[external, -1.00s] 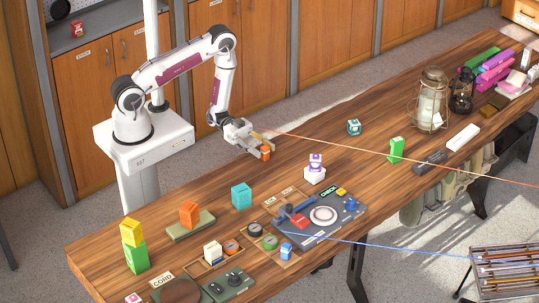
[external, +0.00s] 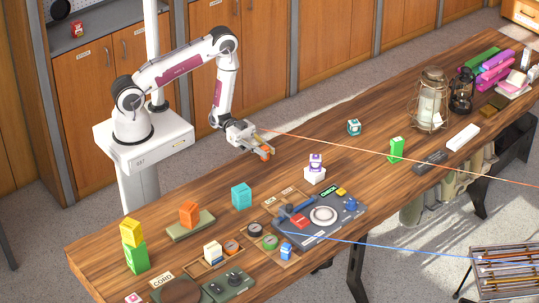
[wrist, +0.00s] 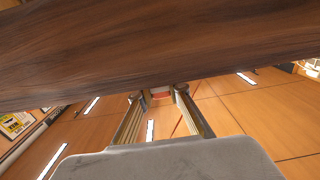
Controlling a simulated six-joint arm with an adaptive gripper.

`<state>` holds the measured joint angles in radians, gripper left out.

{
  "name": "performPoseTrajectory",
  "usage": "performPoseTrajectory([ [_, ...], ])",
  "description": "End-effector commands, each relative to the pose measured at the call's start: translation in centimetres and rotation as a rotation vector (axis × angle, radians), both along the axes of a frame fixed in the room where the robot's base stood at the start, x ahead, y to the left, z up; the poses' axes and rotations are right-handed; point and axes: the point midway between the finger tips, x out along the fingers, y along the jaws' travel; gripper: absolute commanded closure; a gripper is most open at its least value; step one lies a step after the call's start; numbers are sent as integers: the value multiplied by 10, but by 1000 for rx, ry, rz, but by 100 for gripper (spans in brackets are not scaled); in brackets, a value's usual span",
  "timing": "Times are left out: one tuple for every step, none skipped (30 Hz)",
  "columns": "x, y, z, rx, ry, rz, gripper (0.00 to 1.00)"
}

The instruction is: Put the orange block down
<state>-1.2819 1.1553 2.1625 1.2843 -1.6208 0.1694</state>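My gripper (external: 261,149) hangs over the back edge of the wooden table (external: 330,125), left of the white block. An orange block (external: 265,156) shows between its fingertips. In the wrist view the fingers (wrist: 158,98) are set apart, with a red-orange sliver of the block (wrist: 161,95) between their tips. Most of the block is hidden there, and whether its underside touches the table cannot be told. A second orange block (external: 189,216) stands on a green board (external: 192,231) at the left.
A teal block (external: 241,196) stands front left of my gripper. A white block (external: 315,177) with a purple-and-white cube (external: 316,162) on top is to the right. A green block (external: 397,150) and a lantern (external: 431,105) stand farther right. Bare wood surrounds the gripper.

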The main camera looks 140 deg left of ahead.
Motion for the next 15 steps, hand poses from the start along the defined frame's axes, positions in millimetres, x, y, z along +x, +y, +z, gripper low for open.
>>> performPoseTrajectory([
  [0, 0, 0, 0, 0, 0, 100],
  [0, 0, 0, 0, 0, 0, 100],
  [0, 0, 0, 0, 0, 0, 100],
  [0, 0, 0, 0, 0, 0, 100],
  [0, 0, 0, 0, 0, 0, 100],
  [0, 0, 0, 0, 0, 0, 100],
  [0, 0, 0, 0, 0, 0, 100],
  [0, 0, 0, 0, 0, 0, 100],
  [0, 0, 0, 0, 0, 0, 100],
  [0, 0, 1, 0, 0, 0, 100],
  [0, 0, 1, 0, 0, 0, 100],
  [0, 0, 2, 1, 0, 0, 100],
  [0, 0, 2, 1, 0, 0, 100],
  [0, 0, 3, 1, -1, 0, 100],
  [0, 0, 5, 1, -1, 0, 100],
])
